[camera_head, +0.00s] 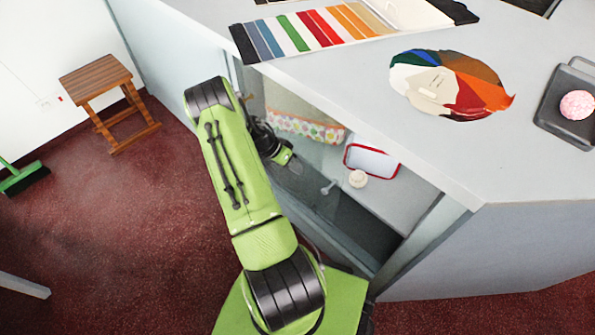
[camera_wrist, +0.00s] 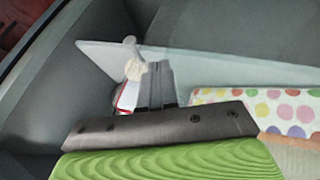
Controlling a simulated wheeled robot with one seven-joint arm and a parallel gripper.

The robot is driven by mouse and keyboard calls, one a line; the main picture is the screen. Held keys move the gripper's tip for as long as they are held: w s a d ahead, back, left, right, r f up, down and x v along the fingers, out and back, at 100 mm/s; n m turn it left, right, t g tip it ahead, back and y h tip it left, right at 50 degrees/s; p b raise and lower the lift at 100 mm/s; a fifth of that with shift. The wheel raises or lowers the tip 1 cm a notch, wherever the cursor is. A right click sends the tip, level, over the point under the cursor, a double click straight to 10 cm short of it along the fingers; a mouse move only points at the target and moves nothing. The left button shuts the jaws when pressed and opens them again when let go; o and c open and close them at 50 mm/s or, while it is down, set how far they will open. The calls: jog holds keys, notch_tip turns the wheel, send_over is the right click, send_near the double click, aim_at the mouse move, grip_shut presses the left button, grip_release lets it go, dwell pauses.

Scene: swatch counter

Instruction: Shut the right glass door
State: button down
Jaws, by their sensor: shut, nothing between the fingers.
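A see-through glass door with a small pale knob (camera_head: 328,188) seems to stand at the open front of the counter in the head view; its pane (camera_head: 312,200) is hard to make out. My gripper (camera_head: 296,167) is shut and empty, just left of the knob at the opening. In the wrist view, the shut fingers (camera_wrist: 156,80) point into the cabinet, and a knob-like shape (camera_wrist: 130,42) shows just beyond them. I cannot tell whether the fingers touch the glass. My arm hides part of the front and the left side of the opening.
Inside are a dotted box (camera_head: 305,129), a red-rimmed tray (camera_head: 372,161) and a white round item (camera_head: 358,179). On the countertop (camera_head: 350,75) lie colour swatches (camera_head: 310,30), a multicoloured piece (camera_head: 450,85) and a dark tray (camera_head: 555,118). A wooden stool (camera_head: 96,80) stands left; the red floor around it is mostly clear.

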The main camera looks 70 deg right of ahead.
jog(key=s+f+b, duration=0.2)
jog(key=s+f, duration=0.4)
jog(key=s, duration=0.1)
jog(key=shift+d, duration=0.1)
